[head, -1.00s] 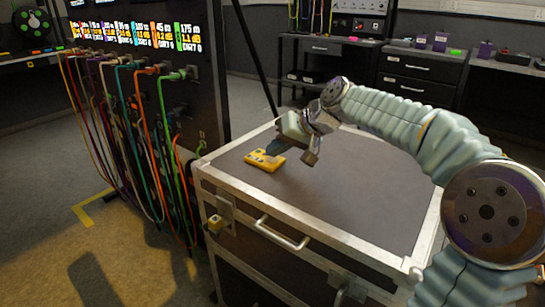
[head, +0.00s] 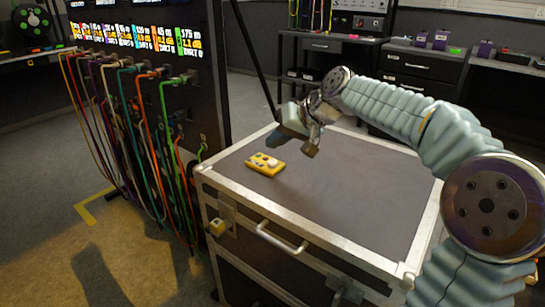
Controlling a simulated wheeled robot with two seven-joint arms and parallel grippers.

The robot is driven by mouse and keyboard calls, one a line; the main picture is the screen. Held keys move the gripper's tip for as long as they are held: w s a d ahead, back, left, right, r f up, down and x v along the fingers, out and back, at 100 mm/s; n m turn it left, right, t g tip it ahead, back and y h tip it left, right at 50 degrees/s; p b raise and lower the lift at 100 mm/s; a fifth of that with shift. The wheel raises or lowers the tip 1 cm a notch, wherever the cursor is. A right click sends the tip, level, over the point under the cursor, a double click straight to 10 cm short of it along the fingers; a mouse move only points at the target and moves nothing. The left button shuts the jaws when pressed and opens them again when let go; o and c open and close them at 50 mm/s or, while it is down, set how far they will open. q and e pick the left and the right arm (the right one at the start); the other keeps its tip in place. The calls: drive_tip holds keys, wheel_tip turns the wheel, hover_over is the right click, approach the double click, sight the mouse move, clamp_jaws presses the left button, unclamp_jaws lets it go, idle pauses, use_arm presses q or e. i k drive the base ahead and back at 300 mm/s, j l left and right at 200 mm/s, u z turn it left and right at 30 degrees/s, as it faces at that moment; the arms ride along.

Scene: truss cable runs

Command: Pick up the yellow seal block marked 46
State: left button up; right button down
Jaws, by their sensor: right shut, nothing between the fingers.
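A flat yellow device (head: 265,164) with pale, button-like spots lies on the dark top of the case, near its back left. I cannot read the number 46 on either. My right gripper (head: 283,131) is shut and empty. It is just above and to the right of the flat yellow device, apart from it in the picture. My left gripper is not in view.
The metal-edged case (head: 345,195) has a mostly clear top and a front handle (head: 281,237). At left, a black rack (head: 190,110) holds several coloured cables (head: 135,130) hanging to the floor. Dark benches (head: 405,75) with small items stand at the back.

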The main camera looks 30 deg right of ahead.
sight(217, 226)
drive_tip(key=k+j, duration=0.8)
